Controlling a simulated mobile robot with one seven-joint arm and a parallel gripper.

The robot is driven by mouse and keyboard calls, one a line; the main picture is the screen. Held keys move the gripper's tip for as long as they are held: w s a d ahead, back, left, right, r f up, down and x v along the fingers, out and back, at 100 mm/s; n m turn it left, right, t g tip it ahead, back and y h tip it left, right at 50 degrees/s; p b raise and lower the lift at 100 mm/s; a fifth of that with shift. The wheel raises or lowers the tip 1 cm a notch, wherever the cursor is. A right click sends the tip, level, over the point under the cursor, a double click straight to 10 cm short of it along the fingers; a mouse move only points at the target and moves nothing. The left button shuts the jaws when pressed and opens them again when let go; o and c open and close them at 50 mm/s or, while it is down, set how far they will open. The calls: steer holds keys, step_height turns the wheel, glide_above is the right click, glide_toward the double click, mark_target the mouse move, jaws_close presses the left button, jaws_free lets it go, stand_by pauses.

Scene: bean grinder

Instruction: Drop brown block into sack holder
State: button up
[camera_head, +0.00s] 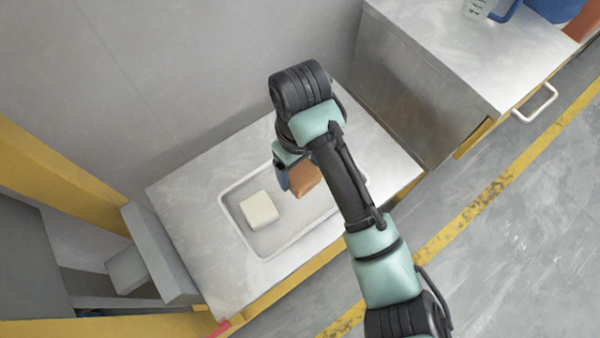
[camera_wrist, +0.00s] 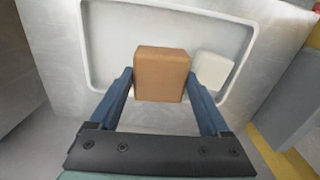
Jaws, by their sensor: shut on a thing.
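The brown block (camera_head: 306,179) is at the right part of a shallow white tray in the head view, partly hidden by my arm. In the wrist view, the brown block (camera_wrist: 161,75) sits between the two blue fingers of my gripper (camera_wrist: 162,88), which is shut on it. I cannot tell whether the block rests on the tray or is slightly above it. My gripper also shows in the head view (camera_head: 284,173), mostly hidden by my arm. I do not see a sack holder that I can make out.
A cream block (camera_head: 259,210) lies in the tray (camera_head: 228,204), beside the brown block; it also shows in the wrist view (camera_wrist: 211,70). The tray is on a metal table (camera_head: 190,215). A higher metal cabinet (camera_head: 440,60) stands at right. Grey steps and yellow posts are at left.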

steer(key=shift+r, duration=1.2)
steer(key=shift+r+p, duration=0.1)
steer(key=shift+p, duration=0.25)
